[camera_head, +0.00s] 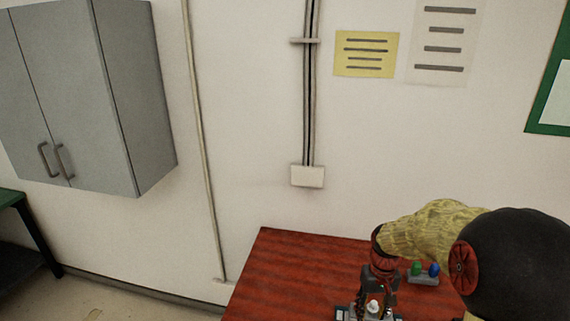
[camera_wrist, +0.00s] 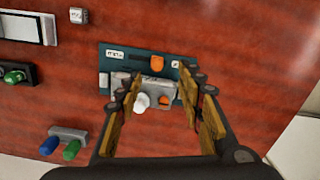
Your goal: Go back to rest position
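My gripper (camera_wrist: 158,88) points down over a red-brown wooden table, its two fingers spread apart. Between and below the fingers is a small grey block with a white knob (camera_wrist: 141,103) and an orange button. I cannot tell whether the fingers touch the block; nothing appears pinched between them. Just beyond it lies a dark teal panel (camera_wrist: 112,70) with an orange knob (camera_wrist: 157,63). In the head view my gripper (camera_head: 377,294) hangs low over the table (camera_head: 290,270), and the devices beneath it are partly hidden.
A grey block with green and blue knobs (camera_head: 423,278) stands right of my gripper in the head view. The wrist view also shows a green-knobbed dark block (camera_wrist: 14,76) and a framed white panel (camera_wrist: 20,27). A wall cabinet (camera_head: 90,95) hangs left. The table's left part is clear.

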